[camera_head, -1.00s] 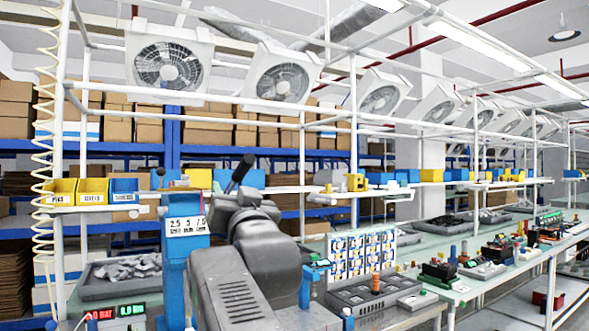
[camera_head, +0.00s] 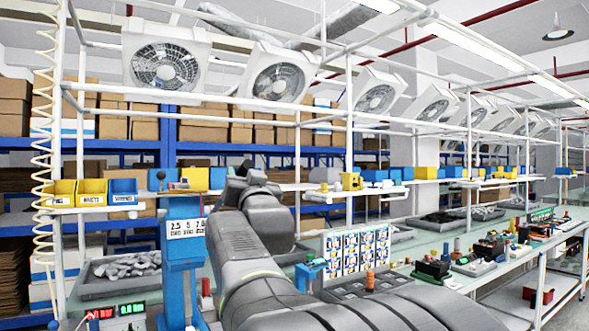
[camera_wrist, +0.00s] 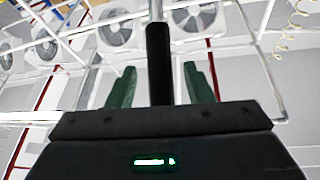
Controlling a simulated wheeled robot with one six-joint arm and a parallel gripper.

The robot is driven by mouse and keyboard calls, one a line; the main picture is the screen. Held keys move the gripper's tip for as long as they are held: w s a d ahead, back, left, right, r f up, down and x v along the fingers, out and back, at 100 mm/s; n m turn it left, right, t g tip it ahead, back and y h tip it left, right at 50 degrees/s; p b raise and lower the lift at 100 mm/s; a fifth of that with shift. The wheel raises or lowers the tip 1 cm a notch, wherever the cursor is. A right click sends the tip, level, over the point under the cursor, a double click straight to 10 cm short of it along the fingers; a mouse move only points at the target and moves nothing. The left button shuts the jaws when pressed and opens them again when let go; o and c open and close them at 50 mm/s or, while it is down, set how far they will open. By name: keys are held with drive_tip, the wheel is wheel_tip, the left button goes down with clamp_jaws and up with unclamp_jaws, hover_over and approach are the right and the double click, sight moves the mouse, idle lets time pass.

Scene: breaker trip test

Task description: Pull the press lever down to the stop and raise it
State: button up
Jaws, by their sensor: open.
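The blue press (camera_head: 181,278) with a white number label stands left of my arm in the head view. In the wrist view the lever's black handle (camera_wrist: 158,60) on a thin metal rod stands upright. My gripper (camera_wrist: 159,72) is open, with one green finger on each side of the handle and a visible gap on both sides. Whether the handle lies fully between the fingers in depth I cannot tell. In the head view my arm hides the gripper's fingers and most of the lever.
A grey tray of metal parts (camera_head: 100,282) lies left of the press. Yellow and blue bins (camera_head: 92,192) sit on the shelf above. A picture board (camera_head: 352,256) and a dark compartment tray (camera_head: 345,288) stand to the right on the green bench.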

drive_tip(key=shift+x, duration=1.25)
drive_tip(key=shift+c, duration=0.5)
